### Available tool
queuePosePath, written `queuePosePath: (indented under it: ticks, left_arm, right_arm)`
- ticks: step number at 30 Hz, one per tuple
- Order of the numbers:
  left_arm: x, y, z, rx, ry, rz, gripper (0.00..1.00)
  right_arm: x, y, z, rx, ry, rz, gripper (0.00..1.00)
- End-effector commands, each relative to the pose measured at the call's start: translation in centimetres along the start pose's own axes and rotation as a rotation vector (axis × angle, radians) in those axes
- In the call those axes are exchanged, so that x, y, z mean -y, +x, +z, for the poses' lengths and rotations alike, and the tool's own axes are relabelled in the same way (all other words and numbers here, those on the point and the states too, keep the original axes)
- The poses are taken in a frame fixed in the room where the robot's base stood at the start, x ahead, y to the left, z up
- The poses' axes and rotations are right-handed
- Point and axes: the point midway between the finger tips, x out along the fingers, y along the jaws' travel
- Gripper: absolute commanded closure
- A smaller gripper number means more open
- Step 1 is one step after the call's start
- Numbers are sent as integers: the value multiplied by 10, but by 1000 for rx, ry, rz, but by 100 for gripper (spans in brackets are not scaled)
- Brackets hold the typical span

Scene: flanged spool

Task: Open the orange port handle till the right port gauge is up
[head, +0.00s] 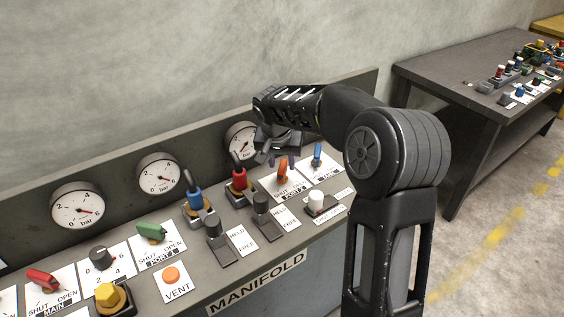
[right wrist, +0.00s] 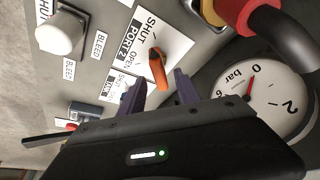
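The orange port handle (head: 282,167) stands on its white SHUT/OPEN PORT 2 plate near the right end of the panel. It also shows in the right wrist view (right wrist: 157,68). My right gripper (head: 278,154) hovers over it, with fingers open on either side of the handle and apart from it in the right wrist view (right wrist: 158,84). The right port gauge (head: 238,136) is partly covered by my gripper in the head view. In the right wrist view the gauge (right wrist: 268,105) shows its red needle near 0. My left gripper is not in view.
A red-capped valve (head: 239,178) and a blue one (head: 195,196) stand left of the orange handle. A small blue handle (head: 317,155) is close on its right. A white knob (head: 316,200) sits in front. A side table (head: 450,65) with small parts stands at right.

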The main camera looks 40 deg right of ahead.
Motion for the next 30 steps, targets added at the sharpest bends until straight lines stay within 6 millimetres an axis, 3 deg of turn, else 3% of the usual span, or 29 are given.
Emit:
queuePosePath:
  ticks: [4,12,26,30]
  left_arm:
    - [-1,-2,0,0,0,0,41]
    - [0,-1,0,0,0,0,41]
    - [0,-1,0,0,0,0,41]
    - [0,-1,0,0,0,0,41]
  right_arm:
    - [-1,11,0,1,1,1,61]
    - [0,12,0,0,1,0,61]
    - [0,12,0,0,1,-1,99]
    - [0,12,0,0,1,-1,100]
